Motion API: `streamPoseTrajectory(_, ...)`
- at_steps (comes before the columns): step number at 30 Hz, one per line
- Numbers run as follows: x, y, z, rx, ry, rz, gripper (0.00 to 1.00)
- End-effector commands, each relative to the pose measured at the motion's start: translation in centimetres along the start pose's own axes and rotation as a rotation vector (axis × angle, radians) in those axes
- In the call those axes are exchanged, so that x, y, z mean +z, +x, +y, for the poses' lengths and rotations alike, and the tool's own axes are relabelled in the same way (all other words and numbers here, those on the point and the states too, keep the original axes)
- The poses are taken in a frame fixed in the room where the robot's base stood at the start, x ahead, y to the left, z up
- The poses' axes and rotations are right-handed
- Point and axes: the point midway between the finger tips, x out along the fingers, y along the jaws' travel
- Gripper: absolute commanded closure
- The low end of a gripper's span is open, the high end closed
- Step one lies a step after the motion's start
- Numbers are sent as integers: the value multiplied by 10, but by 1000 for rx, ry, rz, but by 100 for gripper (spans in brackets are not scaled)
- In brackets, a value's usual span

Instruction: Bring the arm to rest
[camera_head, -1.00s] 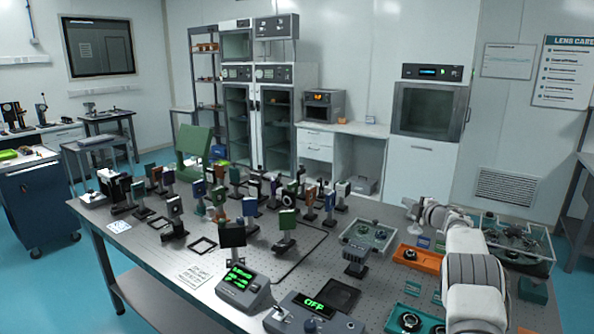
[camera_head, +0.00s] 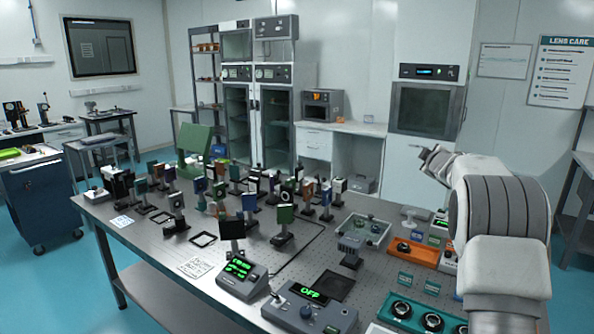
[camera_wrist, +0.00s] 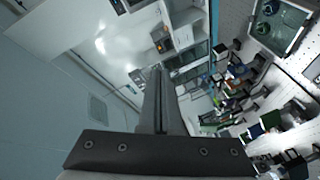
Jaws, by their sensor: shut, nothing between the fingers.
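My gripper (camera_head: 427,156) shows in the head view at the right, raised above the table's right part and pointing up and to the left. It is held in the air, apart from everything on the table. In the wrist view my gripper (camera_wrist: 158,72) shows its two dark fingers pressed together with nothing between them. My white arm with grey bands fills the right side of the head view and hides the table's right end.
The optical table (camera_head: 150,255) holds many upright optic mounts. A control box reading OFF (camera_head: 310,306), a readout box (camera_head: 240,282), an orange tray (camera_head: 425,257) and a teal tray with round black parts (camera_head: 385,318) stand at the front and right. Cabinets (camera_head: 255,120) line the back wall.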

Motion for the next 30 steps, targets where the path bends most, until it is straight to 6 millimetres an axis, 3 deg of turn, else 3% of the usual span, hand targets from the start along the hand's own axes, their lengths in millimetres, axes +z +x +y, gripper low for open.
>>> streamPoseTrajectory(1, -9, -17, 12, 8, 41, -26, 100)
streamPoseTrajectory(6, -26, -74, 28, 6, 190, -132, 100)
streamPoseTrajectory(14, -44, -175, 18, -52, 407, -283, 100)
streamPoseTrajectory(23, -55, -307, -38, -191, 624, -449, 100)
streamPoseTrajectory(30, -54, -418, -109, -348, 761, -579, 100)
